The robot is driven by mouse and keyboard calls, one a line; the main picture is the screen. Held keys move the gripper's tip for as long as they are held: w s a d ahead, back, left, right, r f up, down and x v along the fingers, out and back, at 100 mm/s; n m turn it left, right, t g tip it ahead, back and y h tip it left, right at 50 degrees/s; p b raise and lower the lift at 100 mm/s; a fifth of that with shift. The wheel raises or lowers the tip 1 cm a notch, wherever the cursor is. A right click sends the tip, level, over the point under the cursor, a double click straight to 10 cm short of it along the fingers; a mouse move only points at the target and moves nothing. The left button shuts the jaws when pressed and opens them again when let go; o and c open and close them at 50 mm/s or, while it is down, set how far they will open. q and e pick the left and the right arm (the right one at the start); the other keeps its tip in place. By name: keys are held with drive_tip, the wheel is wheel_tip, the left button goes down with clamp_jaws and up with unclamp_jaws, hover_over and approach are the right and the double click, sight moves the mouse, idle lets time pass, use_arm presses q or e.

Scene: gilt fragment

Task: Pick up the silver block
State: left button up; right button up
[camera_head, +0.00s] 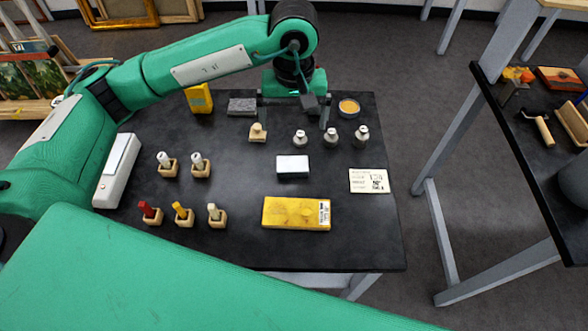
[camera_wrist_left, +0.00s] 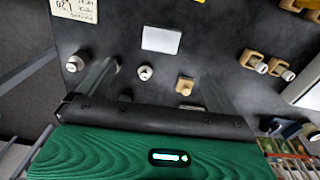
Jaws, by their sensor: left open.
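The silver block (camera_head: 292,166) is a small box with a bright, pale top. It lies flat on the middle of the black table. It also shows in the left wrist view (camera_wrist_left: 161,39), beyond the fingertips. My left gripper (camera_head: 292,112) is open and empty, above the far part of the table. It is farther back than the block and apart from it. In the left wrist view, its two fingers (camera_wrist_left: 157,70) are spread wide. My right gripper is not in view.
Several small metal weights (camera_head: 300,138) and a wooden piece (camera_head: 257,132) stand between gripper and block. A label card (camera_head: 369,180) lies right of the block, and a yellow box (camera_head: 296,213) in front. Wooden holders (camera_head: 168,167) stand left. A grey block (camera_head: 242,106) lies farther back.

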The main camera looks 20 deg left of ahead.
use_arm(q)
drive_tip(key=f, duration=0.1)
drive_tip(key=p, duration=0.1)
hover_over(292, 163)
drive_tip(key=f, duration=0.8)
drive_tip(key=shift+s+d+f, duration=0.1)
drive_tip(key=shift+s+d, duration=0.05)
drive_tip(key=shift+d, duration=0.15)
drive_tip(key=f, duration=0.1)
drive_tip(key=f+p, duration=0.1)
drive_tip(key=f, duration=0.1)
drive_tip(key=f+p, duration=0.1)
drive_tip(key=shift+a+f, duration=0.15)
drive_tip(key=shift+a, duration=0.1)
drive_tip(key=shift+f, duration=0.65)
drive_tip(key=c, duration=1.3)
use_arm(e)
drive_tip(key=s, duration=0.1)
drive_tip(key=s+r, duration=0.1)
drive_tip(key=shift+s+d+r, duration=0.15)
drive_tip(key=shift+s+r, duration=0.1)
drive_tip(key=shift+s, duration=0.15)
